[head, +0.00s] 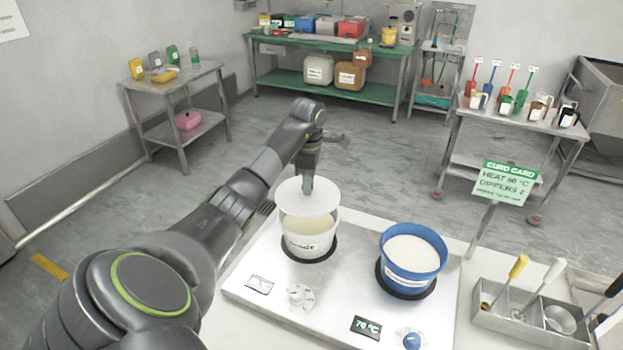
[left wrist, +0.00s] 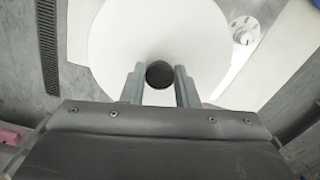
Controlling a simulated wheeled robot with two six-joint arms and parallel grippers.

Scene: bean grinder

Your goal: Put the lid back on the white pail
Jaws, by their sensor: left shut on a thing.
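The white pail (head: 308,243) stands on a dark round pad on the left of the white counter unit, and pale contents show inside it. The round white lid (head: 294,198) is above the pail, tilted in the head view, with a gap at the front showing the inside. My left gripper (head: 308,190) points down and is shut on the lid's dark knob. In the left wrist view the fingers (left wrist: 160,80) are on both sides of the black knob (left wrist: 160,74), and the lid (left wrist: 160,30) hides the pail. My right gripper is not in view.
A blue pail (head: 412,252) of white contents stands on the right pad. A green sign (head: 507,182) stands behind it. A metal rack (head: 530,318) of handled tools is at the right. White and blue knobs are on the front panel.

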